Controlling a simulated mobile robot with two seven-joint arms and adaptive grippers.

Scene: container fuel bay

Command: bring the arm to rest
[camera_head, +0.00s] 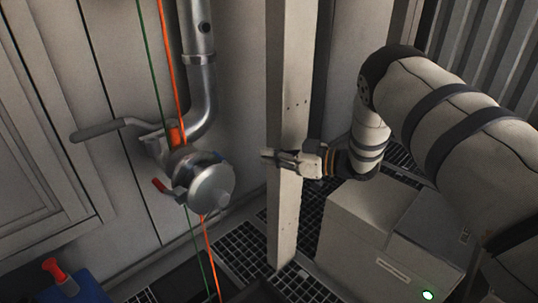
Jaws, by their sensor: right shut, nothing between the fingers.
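My right gripper (280,157) is shut and empty. It points left, in front of the pale upright post (285,215), at about the middle of the picture. I cannot tell whether it touches the post. My right arm comes in from the right edge, bent at the elbow. A gap lies between the fingertips and the round metal coupling (211,187) to the left. My left gripper is not in view.
A metal pipe (202,85) with a grey lever handle (97,129) runs down to the coupling. Orange and green lines hang past it. A pale box (365,225) with a green light stands below my right arm. A blue container (82,288) sits at the lower left.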

